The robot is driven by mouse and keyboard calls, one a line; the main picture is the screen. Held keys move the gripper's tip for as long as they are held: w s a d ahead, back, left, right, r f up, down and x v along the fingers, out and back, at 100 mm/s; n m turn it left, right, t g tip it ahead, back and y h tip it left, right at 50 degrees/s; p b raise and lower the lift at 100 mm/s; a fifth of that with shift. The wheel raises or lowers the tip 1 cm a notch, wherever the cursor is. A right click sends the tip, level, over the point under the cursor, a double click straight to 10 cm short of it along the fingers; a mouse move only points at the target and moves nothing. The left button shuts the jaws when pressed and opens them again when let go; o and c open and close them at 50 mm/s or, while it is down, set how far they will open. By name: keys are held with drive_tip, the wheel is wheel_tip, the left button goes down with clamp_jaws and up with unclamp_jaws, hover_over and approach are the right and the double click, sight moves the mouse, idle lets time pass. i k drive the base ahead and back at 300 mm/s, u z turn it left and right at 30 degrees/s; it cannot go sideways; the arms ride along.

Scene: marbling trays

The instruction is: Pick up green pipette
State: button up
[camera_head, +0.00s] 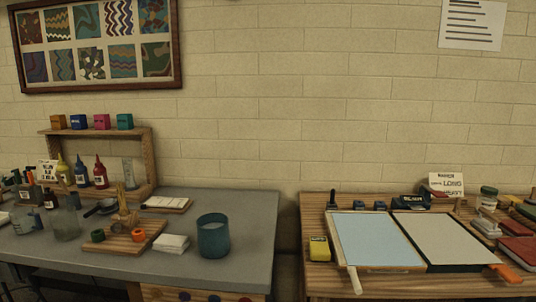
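I cannot make out a green pipette for certain. A small green thing (98,235) lies at the left end of a wooden board (118,245) on the grey table at the left; it is too small to tell what it is. Several small bottles and slim tools stand crowded at the left edge of that table, too small to tell apart. My gripper is not in this view.
The grey table (258,225) also holds a teal cup (213,238), white stack (171,243), glass jar (65,224) and wooden shelf (150,165). A gap separates it from the wooden table (318,283), bearing a pale blue tray (375,240) and a grey tray (440,240).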

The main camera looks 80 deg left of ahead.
sight(17, 173)
drive_tip(key=u, duration=3.95)
